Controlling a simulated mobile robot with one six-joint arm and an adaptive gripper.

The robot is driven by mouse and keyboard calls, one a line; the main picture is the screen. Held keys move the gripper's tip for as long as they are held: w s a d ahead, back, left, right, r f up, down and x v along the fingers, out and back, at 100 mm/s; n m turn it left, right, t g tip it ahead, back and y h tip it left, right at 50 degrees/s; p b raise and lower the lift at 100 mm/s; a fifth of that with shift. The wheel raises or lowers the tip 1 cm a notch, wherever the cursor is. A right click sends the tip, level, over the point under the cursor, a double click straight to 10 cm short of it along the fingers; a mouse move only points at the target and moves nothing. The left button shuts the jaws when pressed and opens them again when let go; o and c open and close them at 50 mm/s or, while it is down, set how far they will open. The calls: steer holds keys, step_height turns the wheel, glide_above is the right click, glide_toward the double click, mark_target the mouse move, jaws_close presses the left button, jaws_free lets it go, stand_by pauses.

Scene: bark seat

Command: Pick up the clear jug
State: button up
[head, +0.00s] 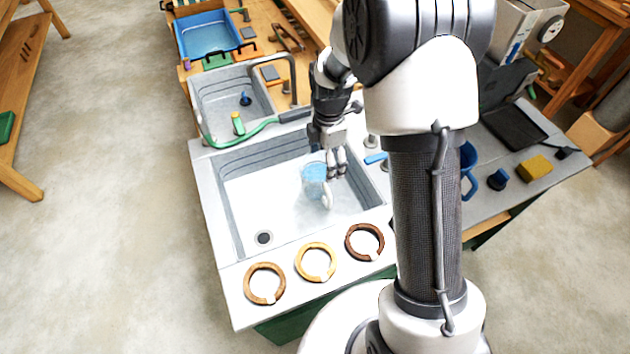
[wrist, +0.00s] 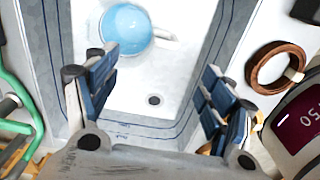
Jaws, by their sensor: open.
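The clear jug (head: 314,177) stands in the larger sink basin, with a light blue top or contents and a pale handle toward the lower right. In the wrist view the jug (wrist: 126,29) is seen from above as a blue round, its handle pointing right. My gripper (head: 337,172) is over the basin, just right of the jug in the head view. In the wrist view my gripper (wrist: 160,90) has its fingers wide apart with nothing between them. The jug lies beyond the fingertips, toward the upper left.
The large sink basin (head: 250,205) has raised walls and a drain (head: 264,238). Several split rings, one being the yellow ring (head: 301,262), lie on the front rim. A green hose (head: 250,133) and a tap (head: 293,80) are behind. A yellow sponge (head: 534,168) is at right.

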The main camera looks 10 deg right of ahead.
mark_target(327, 188)
step_height(327, 188, down, 8)
steer(key=shift+f+b, duration=0.1)
steer(key=shift+b, duration=0.95)
steer(key=f, duration=0.1)
steer(key=f+b, duration=0.1)
steer(key=f, duration=0.1)
steer(key=f+b, duration=0.1)
steer(key=f, duration=0.1)
steer(key=shift+s+d+f, duration=0.1)
steer(key=shift+s+f, duration=0.05)
steer(key=shift+s, duration=0.25)
steer(key=shift+c, duration=0.5)
steer(key=c, duration=1.3)
steer(key=shift+o, duration=0.2)
